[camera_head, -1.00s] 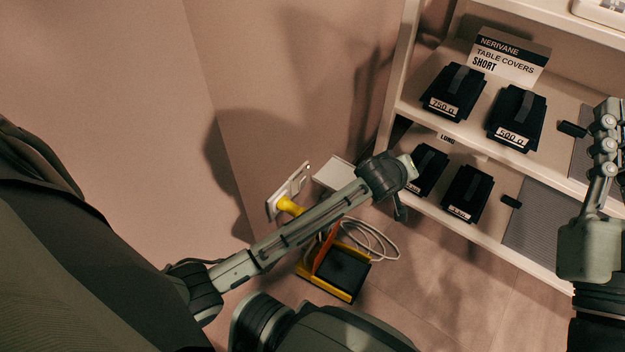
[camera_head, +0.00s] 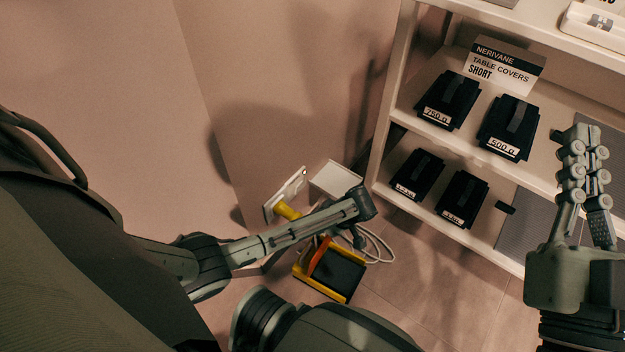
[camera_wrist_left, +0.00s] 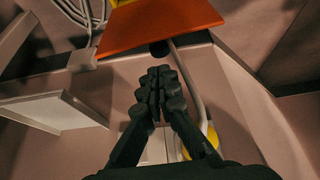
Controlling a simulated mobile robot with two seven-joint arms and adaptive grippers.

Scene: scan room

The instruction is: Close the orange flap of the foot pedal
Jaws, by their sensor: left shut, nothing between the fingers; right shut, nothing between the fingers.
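The foot pedal (camera_head: 337,275) sits on the floor by the wall, a yellow frame around a dark pad. Its orange flap (camera_head: 318,257) stands up, open, at the pad's left side, partly hidden by my left arm. The orange flap (camera_wrist_left: 165,24) also shows large at the top of the left wrist view. My left gripper (camera_wrist_left: 160,82) is shut and empty, its fingertips just below the flap in that view; whether they touch it I cannot tell. In the head view its fingers are mostly hidden behind the arm. My right gripper (camera_head: 582,145) is shut and empty in front of the shelf.
A shelf unit (camera_head: 452,228) with black table covers (camera_head: 447,100) stands at the right. A white box (camera_head: 336,178) and a wall plate with a yellow plug (camera_head: 286,210) are behind my left arm. A pale cable (camera_head: 380,248) loops beside the pedal.

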